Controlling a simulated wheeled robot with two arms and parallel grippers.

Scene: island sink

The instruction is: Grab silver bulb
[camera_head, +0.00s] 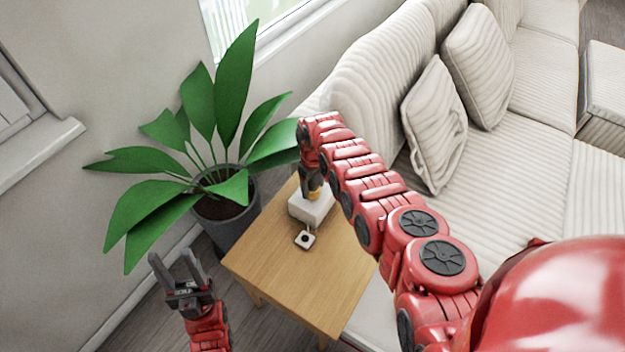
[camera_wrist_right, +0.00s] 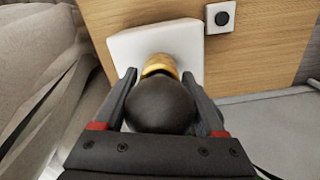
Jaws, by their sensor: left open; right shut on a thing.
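A dark grey, rounded bulb (camera_wrist_right: 160,104) with a gold base sits between the fingers of my right gripper (camera_wrist_right: 165,85) in the right wrist view. The right gripper is shut on it. The gold base is over a white block-like stand (camera_wrist_right: 122,50); I cannot tell whether they touch. In the head view the right gripper (camera_head: 312,188) points down at the white stand (camera_head: 318,208) on the side table, and the gold part (camera_head: 314,195) shows just under it. The bulb's dark part is mostly hidden there. My left gripper (camera_head: 176,270) is open and empty, left of the table.
The wooden side table (camera_head: 270,262) holds a small white square piece with a black button (camera_head: 305,239). A potted plant (camera_head: 228,225) stands behind its left corner, its leaves close to my right gripper. A cream sofa (camera_head: 520,150) with cushions lies right. The table's front is clear.

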